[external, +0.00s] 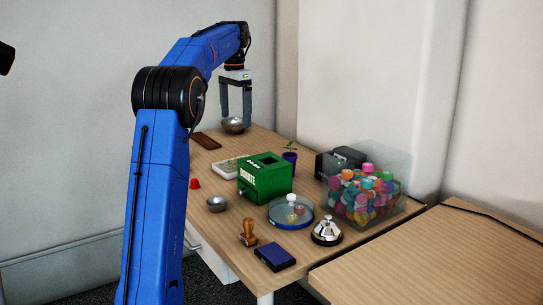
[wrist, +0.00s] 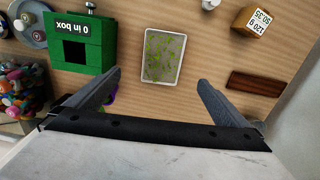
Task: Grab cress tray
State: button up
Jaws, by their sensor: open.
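The cress tray (wrist: 163,55) is a white rectangular tray with green sprouts. It lies flat on the wooden table, near the middle of the wrist view. In the external view the tray (external: 224,169) is partly hidden behind the green box. My gripper (wrist: 160,78) is open and empty, with its fingers spread wider than the tray. In the wrist view the tray appears between and beyond the fingertips, not touched by them.
A green box (wrist: 80,44) stands beside the tray. A numbered wooden cube (wrist: 251,20) and a dark brown bar (wrist: 257,83) lie on its other side. The metal bowl (external: 233,126), a purple pot (external: 290,157) and a clear bin of colourful items (external: 365,193) are also on the table.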

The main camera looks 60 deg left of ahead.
send_near(228, 169)
jog(key=w, duration=0.1)
jog(key=w+f, duration=0.2)
jog(key=shift+w+a, duration=0.15)
jog(key=shift+w, duration=0.15)
jog(key=shift+w+a+f, duration=0.15)
jog(key=shift+f, duration=1.4)
jog(key=shift+w+a+f, duration=0.1)
jog(key=shift+w+f, duration=0.05)
jog(key=shift+f, duration=1.35)
jog(key=c, duration=1)
